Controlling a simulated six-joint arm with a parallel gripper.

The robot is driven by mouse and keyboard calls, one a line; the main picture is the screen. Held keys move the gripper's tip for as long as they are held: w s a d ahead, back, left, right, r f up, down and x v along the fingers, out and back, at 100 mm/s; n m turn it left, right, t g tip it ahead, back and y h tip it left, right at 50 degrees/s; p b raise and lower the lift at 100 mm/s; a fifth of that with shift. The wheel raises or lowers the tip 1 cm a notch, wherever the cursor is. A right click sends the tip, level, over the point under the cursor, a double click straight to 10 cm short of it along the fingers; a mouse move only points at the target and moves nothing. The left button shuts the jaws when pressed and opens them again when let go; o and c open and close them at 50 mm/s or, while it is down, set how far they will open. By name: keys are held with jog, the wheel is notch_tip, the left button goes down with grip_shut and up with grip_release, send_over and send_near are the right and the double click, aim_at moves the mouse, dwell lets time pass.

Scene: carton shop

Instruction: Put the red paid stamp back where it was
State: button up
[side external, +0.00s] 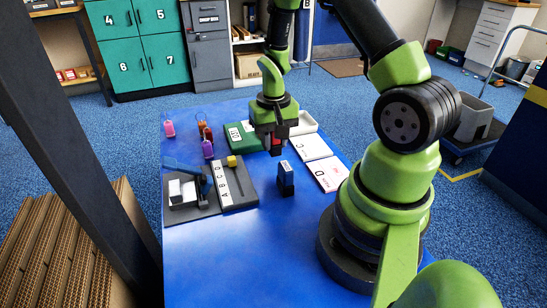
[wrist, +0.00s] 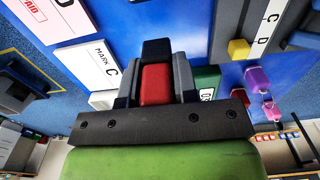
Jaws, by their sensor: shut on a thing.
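My gripper (side external: 272,148) is above the blue table (side external: 230,250), in front of the green box. It is shut on the red stamp (wrist: 155,84), which shows between the two grey fingers in the wrist view. A small red patch of it also shows low at the fingers in the side view. A dark block (wrist: 156,48) shows just past the red part; I cannot tell whether it belongs to the stamp. A white card with red PAID lettering (side external: 328,174) lies to the right, beside a card marked C (side external: 312,147).
A dark blue stamp (side external: 286,182) stands nearer the camera. A lettered board (side external: 238,192) with a yellow knob (side external: 232,161) and a blue-levered device (side external: 190,185) lie left. A green box (side external: 238,132), a white tray (side external: 306,118) and tags (side external: 208,149) stand behind. The front table is clear.

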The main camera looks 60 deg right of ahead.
aim_at(274, 168)
jog(key=shift+f, duration=2.4)
jog(key=shift+f, duration=0.1)
jog(key=o, duration=0.8)
